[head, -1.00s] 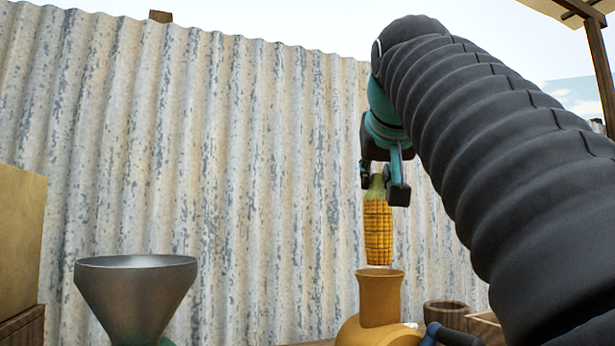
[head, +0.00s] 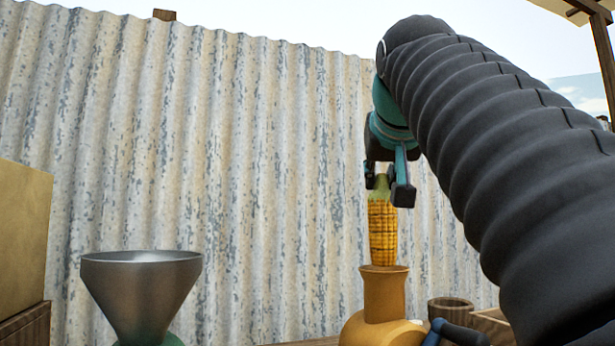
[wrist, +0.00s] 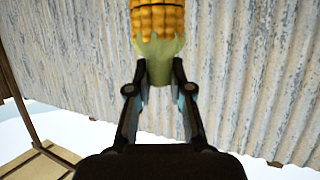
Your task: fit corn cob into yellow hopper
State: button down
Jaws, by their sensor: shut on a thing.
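The corn cob (head: 383,233) hangs upright from my gripper (head: 390,190), with its yellow kernels down and its green end up. My gripper is shut on the green end, and the wrist view also shows the cob (wrist: 158,22) between the two fingers (wrist: 160,78). The yellow hopper (head: 385,292) stands directly below, with a round neck and a wider body. The cob's lower tip is at the hopper's mouth in the head view. Whether the tip is just above the rim or slightly inside is hard to tell.
A grey metal funnel (head: 142,290) stands at the left. A wooden cup (head: 450,309), a dark blue handle (head: 455,334) and a wooden box (head: 492,322) are right of the hopper. A corrugated metal wall (head: 220,170) rises behind. A tan box (head: 20,235) is at the far left.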

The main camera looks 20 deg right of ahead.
aim_at(385, 231)
jog(key=shift+f+b, duration=3.85)
jog(key=shift+f, duration=0.85)
dwell(0.5)
jog(key=c, duration=0.5)
grip_release()
jog(key=shift+r, duration=0.1)
jog(key=shift+r+p, duration=3.45)
jog(key=shift+p, duration=0.15)
